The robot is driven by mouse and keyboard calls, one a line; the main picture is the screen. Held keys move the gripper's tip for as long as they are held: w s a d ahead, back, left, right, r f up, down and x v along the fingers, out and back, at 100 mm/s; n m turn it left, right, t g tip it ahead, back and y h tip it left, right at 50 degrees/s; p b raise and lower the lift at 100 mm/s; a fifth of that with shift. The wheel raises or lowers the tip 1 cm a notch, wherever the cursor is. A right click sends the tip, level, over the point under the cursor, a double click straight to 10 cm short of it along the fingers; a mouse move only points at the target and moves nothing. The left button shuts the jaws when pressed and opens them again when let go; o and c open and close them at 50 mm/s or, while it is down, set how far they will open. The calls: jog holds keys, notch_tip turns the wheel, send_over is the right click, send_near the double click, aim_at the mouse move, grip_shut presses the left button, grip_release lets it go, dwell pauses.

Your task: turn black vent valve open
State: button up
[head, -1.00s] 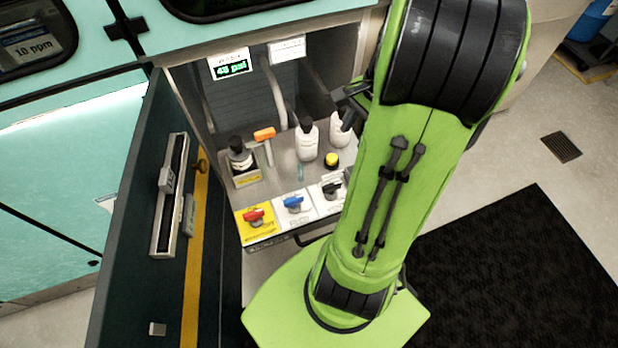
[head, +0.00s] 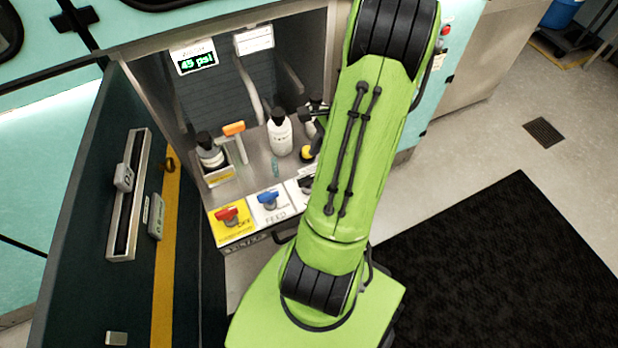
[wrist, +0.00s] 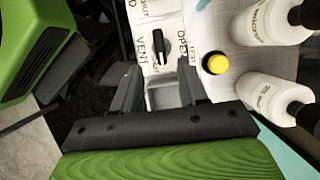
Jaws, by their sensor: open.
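The black vent valve handle (wrist: 156,45) sits on a white plate lettered "VENT", with "OPEN" and "SHUT" print partly readable, in the wrist view. The handle lies roughly up and down in that picture. My gripper (wrist: 156,85) is open and empty, its two dark fingers just below the handle in the picture and apart from it. In the head view only part of the black valve (head: 308,183) shows beside my green arm, and my gripper is hidden there.
Blue (head: 268,199) and red (head: 229,215) valves sit left of the vent valve. The open cabinet door (head: 110,210) stands at left. The gauge display (head: 195,58) reads 45 psi.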

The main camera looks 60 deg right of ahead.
aim_at(309, 177)
jog(key=b+x, duration=0.2)
jog(key=x, duration=0.6)
jog(key=shift+s+r, duration=0.1)
grip_shut()
